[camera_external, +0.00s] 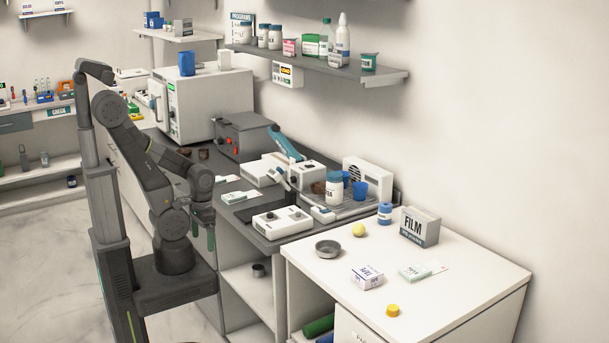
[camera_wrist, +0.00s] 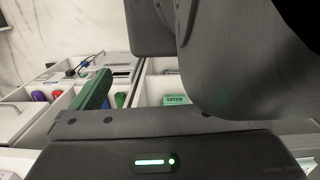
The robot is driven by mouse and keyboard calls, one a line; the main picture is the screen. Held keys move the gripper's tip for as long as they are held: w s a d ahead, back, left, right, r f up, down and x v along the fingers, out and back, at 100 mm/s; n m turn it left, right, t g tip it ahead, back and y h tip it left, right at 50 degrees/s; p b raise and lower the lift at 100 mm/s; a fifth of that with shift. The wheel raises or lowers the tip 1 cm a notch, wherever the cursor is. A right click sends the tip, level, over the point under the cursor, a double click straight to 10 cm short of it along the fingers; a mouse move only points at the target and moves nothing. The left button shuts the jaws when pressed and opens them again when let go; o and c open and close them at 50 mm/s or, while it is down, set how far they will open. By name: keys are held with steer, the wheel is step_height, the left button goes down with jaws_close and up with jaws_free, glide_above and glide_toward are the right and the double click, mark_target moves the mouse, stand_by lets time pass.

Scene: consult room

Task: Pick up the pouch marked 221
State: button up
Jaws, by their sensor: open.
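I cannot read the number 221 on anything in either view, so I cannot tell which thing is the pouch. Flat pale packets with green print lie on the white table (camera_external: 418,272) and on the grey counter (camera_external: 240,197). A small green-and-white labelled item (camera_wrist: 177,100) lies in a white compartment in the wrist view; its print is too small to read. My gripper (camera_external: 203,238) hangs pointing down beside the grey counter, open, with nothing seen in it. A dark green finger (camera_wrist: 97,90) shows in the wrist view; dark arm parts cover much of that view.
The counter holds a white device (camera_external: 282,222), a grey box with red knobs (camera_external: 243,136) and a white oven (camera_external: 205,105). The white table carries a FILM box (camera_external: 419,227), a TAPE box (camera_external: 367,277) and a metal bowl (camera_external: 328,249).

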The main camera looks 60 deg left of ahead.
steer(key=c, duration=0.4)
steer(key=shift+o, duration=0.2)
steer(key=w+d+r+t+p, duration=0.1)
steer(key=w+d+r, duration=0.35)
steer(key=w, duration=0.55)
steer(key=w+d+r+m+t+y, duration=0.1)
steer(key=w+d+r, duration=0.2)
steer(key=w+d, duration=0.5)
steer(key=w+d+r+p, duration=0.1)
steer(key=w+d+r, duration=0.25)
steer(key=w, duration=0.85)
steer(key=t+h+p, duration=0.1)
steer(key=t+p, duration=0.2)
steer(key=t, duration=0.1)
glide_above(406, 273)
steer(key=s, duration=0.3)
steer(key=f, duration=0.7)
steer(key=shift+w+a, duration=0.25)
steer(key=shift+a, duration=0.15)
steer(key=f, duration=0.1)
steer(key=w+f+p, duration=0.1)
steer(key=f, duration=0.1)
steer(key=shift+w+d+f+g, duration=0.2)
steer(key=shift+d+f+g, duration=0.1)
steer(key=shift+d, duration=0.1)
steer(key=shift+w+f, duration=0.2)
steer(key=shift+f, duration=0.4)
